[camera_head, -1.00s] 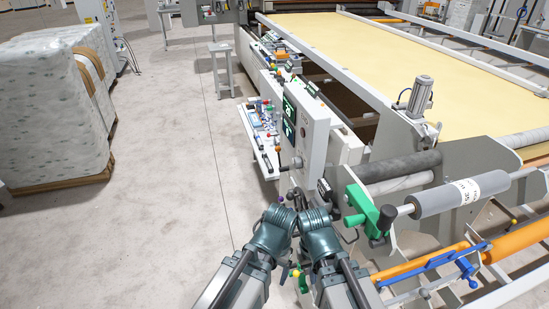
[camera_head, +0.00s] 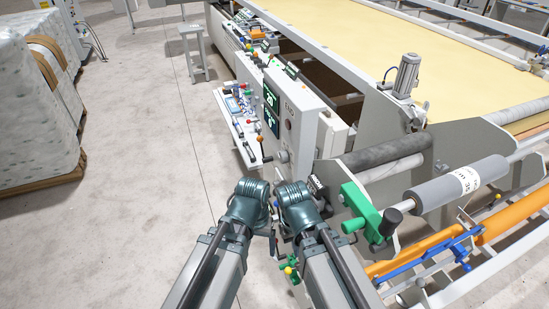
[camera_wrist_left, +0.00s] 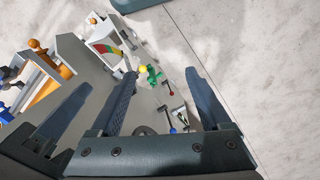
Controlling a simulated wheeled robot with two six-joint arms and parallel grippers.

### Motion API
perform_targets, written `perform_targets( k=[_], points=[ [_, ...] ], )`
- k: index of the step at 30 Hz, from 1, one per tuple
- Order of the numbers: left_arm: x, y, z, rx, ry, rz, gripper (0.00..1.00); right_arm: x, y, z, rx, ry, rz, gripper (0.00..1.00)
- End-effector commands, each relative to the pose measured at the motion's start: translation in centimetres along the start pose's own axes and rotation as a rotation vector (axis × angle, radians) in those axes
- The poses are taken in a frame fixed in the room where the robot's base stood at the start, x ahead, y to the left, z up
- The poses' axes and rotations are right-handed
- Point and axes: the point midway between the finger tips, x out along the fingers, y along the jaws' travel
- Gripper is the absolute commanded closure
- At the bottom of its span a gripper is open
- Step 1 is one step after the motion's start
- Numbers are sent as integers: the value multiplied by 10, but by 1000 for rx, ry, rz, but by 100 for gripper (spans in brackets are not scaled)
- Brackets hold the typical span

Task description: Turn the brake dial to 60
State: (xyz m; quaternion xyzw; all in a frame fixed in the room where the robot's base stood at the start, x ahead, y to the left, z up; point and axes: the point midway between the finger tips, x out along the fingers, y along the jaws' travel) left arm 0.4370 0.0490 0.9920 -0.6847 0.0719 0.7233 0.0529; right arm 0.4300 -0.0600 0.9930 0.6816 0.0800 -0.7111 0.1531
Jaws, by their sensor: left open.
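In the left wrist view, a pale plate with a red, yellow and green arc (camera_wrist_left: 106,38) lies up and left of my left gripper (camera_wrist_left: 160,85). It may be the brake dial's scale, but its numbers and setting are too small to read. My left gripper is open, with nothing between its fingertips. Beyond them show a green fitting (camera_wrist_left: 155,77) with a yellow knob. In the head view my left gripper is mostly hidden behind its own wrist. My right wrist (camera_head: 298,205) is beside the left one; its jaws are not clear. The dial is not clear in the head view.
A control cabinet (camera_head: 292,108) with green screens and a tray of coloured knobs stands ahead. A green bracket (camera_head: 362,211) and a grey roller (camera_head: 440,190) are close on the right. Orange and blue bars lie at lower right. The floor at left is clear up to a wrapped stack (camera_head: 30,120).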

Motion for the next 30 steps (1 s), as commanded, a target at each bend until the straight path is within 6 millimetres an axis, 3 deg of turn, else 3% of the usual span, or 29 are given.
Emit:
perform_targets(
  k=[11,19,25,30],
  points=[
    [9,10,-20,-243,-13,214,19,16,-2,-1,0,0,0,100],
    [4,16,-53,-568,-60,510,19,36,-4,-2,0,0,0,100],
    [-25,1,-99,-942,-173,891,19,61,-6,-4,1,0,0,100],
    [-67,-35,-132,-1203,-328,1231,19,79,-8,-5,1,0,0,100]
  ],
)
